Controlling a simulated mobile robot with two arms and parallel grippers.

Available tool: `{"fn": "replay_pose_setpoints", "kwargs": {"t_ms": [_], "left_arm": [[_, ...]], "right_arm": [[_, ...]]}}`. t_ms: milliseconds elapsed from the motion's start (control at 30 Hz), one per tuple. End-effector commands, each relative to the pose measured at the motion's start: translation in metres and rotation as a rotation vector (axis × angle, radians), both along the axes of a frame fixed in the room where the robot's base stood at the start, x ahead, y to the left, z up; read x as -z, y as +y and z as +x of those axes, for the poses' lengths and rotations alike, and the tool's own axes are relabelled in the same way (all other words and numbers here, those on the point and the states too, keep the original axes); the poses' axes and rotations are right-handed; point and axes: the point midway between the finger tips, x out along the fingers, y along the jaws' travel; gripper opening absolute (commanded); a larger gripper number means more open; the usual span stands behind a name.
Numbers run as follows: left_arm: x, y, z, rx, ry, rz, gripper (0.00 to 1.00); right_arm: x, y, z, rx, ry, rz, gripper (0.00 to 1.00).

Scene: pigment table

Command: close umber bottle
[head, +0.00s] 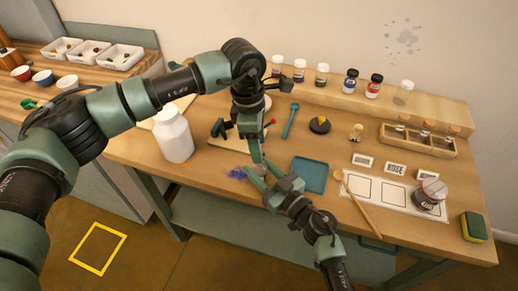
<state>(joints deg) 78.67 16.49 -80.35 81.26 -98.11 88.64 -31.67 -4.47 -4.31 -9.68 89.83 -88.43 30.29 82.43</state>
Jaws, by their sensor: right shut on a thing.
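No bottle label is readable as umber. A jar (430,193) with dark brown contents and a pale top stands at the right end of the white card; I cannot tell if it is capped. My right gripper (258,176) is low over the table's front edge, shut on what looks like a small purple-blue crumpled thing (238,174), partly hidden by the fingers. My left gripper (257,153) points down just behind and above it, near a pale board; its jaws are too overlapped to read.
A large white bottle (173,135) stands left of the grippers. A blue tray (309,174) lies to their right, then a wooden spoon (358,202), a white card (390,194) and a sponge (474,227). Several small bottles line the back shelf (435,106); a vial rack (418,140) sits right.

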Motion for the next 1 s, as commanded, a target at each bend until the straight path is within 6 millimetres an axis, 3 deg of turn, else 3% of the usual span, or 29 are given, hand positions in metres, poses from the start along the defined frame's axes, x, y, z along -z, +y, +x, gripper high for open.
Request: {"fn": "replay_pose_setpoints", "kwargs": {"t_ms": [200, 400, 600, 867, 900, 967, 1000], "left_arm": [[-0.049, 0.006, 0.001, 0.001, -0.003, 0.0, 0.49], [-0.082, 0.01, 0.001, 0.001, -0.001, -0.001, 0.49], [-0.095, 0.011, 0.001, 0.0, 0.0, -0.001, 0.49], [-0.095, 0.012, 0.001, 0.0, 0.001, -0.001, 0.49], [-0.095, 0.012, 0.001, 0.0, 0.001, -0.001, 0.49], [-0.095, 0.012, 0.001, 0.0, 0.001, 0.0, 0.49], [-0.095, 0.012, 0.001, 0.0, 0.001, 0.0, 0.49]], "right_arm": [[0.0, 0.0, 0.0, 0.0, 0.0, 0.0, 0.0], [0.0, 0.0, 0.0, 0.0, 0.0, 0.0, 0.0], [0.0, 0.0, 0.0, 0.0, -0.001, 0.001, 0.0], [0.0, 0.0, 0.0, 0.0, -0.001, 0.001, 0.0], [0.0, 0.0, 0.0, 0.0, -0.001, 0.001, 0.51], [0.0, 0.0, 0.0, 0.0, -0.001, 0.001, 0.65], [0.0, 0.0, 0.0, 0.0, -0.001, 0.001, 0.65]]}}
